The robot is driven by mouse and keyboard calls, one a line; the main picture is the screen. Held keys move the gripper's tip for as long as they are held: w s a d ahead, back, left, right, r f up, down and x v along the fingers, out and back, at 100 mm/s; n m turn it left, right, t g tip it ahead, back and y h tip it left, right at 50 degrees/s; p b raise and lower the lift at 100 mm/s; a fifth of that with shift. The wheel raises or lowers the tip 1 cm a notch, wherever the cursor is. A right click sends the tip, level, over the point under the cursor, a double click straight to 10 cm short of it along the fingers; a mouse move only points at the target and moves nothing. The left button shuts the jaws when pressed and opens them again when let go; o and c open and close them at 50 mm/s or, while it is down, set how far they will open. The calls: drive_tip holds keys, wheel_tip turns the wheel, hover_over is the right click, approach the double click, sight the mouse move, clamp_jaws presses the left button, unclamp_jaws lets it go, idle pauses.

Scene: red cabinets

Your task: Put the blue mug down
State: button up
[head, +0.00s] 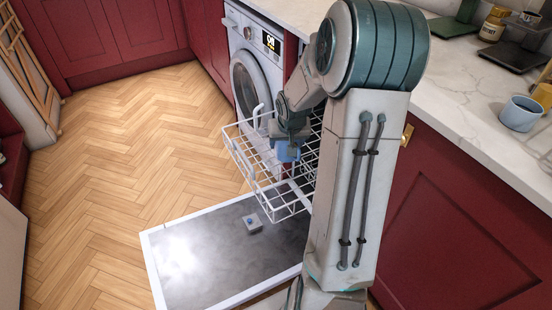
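A blue mug (287,153) is directly under my gripper (289,139), over the white wire dishwasher rack (240,152). My gripper points down and appears shut on the mug; the fingers are small and partly hidden. I cannot tell whether the mug touches the rack's wires. The rack is pulled out above the open dishwasher door (200,262), and my arm hides its right side. A second, light blue mug (521,113) stands on the white countertop (450,100) at the right, apart from my gripper.
A washing machine (247,75) stands behind the rack. Red cabinets (450,220) line the right and back. Jars (494,24) and dark stands stand at the counter's far right. The wooden floor (120,150) to the left is clear.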

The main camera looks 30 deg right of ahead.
drive_tip(key=w+a+f, duration=0.1)
drive_tip(key=w+a+f+b, duration=0.1)
drive_tip(key=w, duration=0.1)
drive_tip(key=shift+a+f, duration=0.25)
drive_tip(key=shift+a, duration=0.15)
drive_tip(key=shift+f+b, duration=1.1)
drive_tip(key=shift+f, duration=0.85)
drive_tip(key=shift+f, duration=0.15)
drive_tip(key=o, duration=1.2)
drive_tip(key=shift+c, duration=0.2)
